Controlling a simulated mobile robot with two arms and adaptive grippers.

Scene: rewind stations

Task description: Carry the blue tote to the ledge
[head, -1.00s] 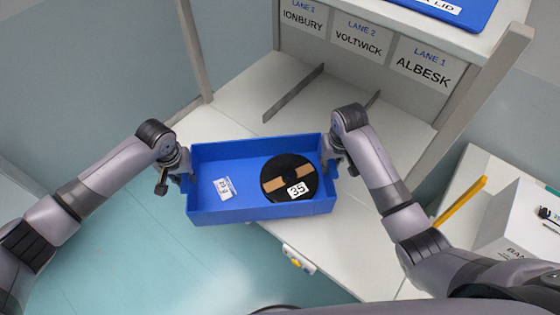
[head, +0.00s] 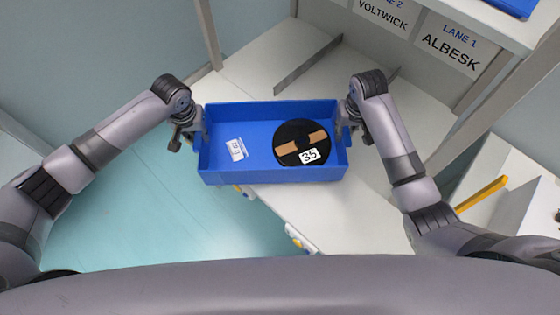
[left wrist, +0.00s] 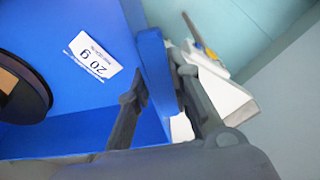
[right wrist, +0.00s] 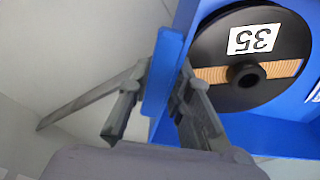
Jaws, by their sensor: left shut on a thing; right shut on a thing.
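The blue tote (head: 255,173) is held level between my two arms, in front of and partly over the white ledge surface (head: 310,215). A black reel (head: 290,131) marked 35 lies flat in its right half. A white label (head: 237,149) lies to the left inside and reads 20 g in the left wrist view (left wrist: 92,55). My left gripper (head: 198,128) is shut on the tote's left wall, also in the left wrist view (left wrist: 160,95). My right gripper (head: 346,122) is shut on the right wall, also in the right wrist view (right wrist: 160,100).
Grey dividers (head: 308,68) split the white bench into lanes. A blue lid (head: 515,6) lies on the upper shelf. A yellow bar (head: 481,194) is at right.

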